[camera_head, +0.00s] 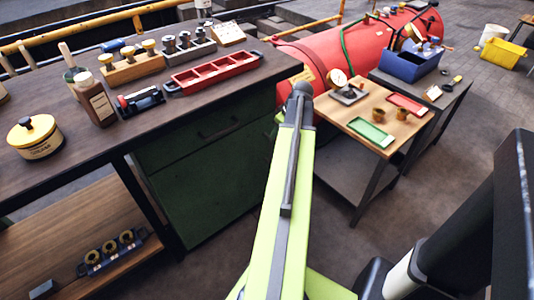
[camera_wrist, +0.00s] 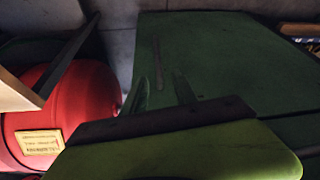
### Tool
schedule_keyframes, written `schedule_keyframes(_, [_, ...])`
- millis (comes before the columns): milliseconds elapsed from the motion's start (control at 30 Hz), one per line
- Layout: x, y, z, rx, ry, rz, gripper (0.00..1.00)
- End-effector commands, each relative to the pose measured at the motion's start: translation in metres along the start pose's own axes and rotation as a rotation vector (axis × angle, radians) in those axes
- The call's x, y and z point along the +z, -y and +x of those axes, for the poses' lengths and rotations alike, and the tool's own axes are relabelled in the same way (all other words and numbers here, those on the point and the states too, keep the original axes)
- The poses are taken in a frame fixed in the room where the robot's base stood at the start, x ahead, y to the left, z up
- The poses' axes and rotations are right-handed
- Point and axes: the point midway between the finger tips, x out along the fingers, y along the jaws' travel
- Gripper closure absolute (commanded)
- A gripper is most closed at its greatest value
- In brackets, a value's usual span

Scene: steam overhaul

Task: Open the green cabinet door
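The green cabinet (camera_head: 205,195) stands under the dark workbench in the head view, with a drawer front above and a larger panel below, both shut. A dark handle (camera_head: 218,132) is on the upper front. In the wrist view the green cabinet front (camera_wrist: 225,55) fills the middle and right. A thin dark bar (camera_wrist: 158,62), seemingly a handle, shows just beyond my gripper (camera_wrist: 162,85). My gripper's two fingers are apart with nothing seen between them; I cannot tell whether they touch the front. In the head view my arm hides the gripper and the cabinet's right edge.
The red boiler (camera_head: 330,60) lies behind, and it also shows in the wrist view (camera_wrist: 75,105). A small wooden-topped table (camera_head: 350,115) with trays stands close to the right of my arm. The bench top (camera_head: 100,145) holds bottles, racks and a red tray (camera_head: 212,73). Floor is clear before the cabinet.

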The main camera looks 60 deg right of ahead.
Motion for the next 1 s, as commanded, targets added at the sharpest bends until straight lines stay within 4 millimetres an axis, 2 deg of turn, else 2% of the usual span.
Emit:
schedule_keyframes(33, [0.004, -0.002, 0.018, 0.001, 0.000, 0.001, 0.66])
schedule_keyframes(600, [0.008, -0.006, 0.138, 0.004, -0.001, 0.008, 0.66])
schedule_keyframes(733, [0.006, -0.006, 0.149, 0.005, -0.001, 0.008, 0.66])
schedule_keyframes(1000, [0.005, -0.006, 0.148, 0.005, -0.001, 0.009, 0.66])
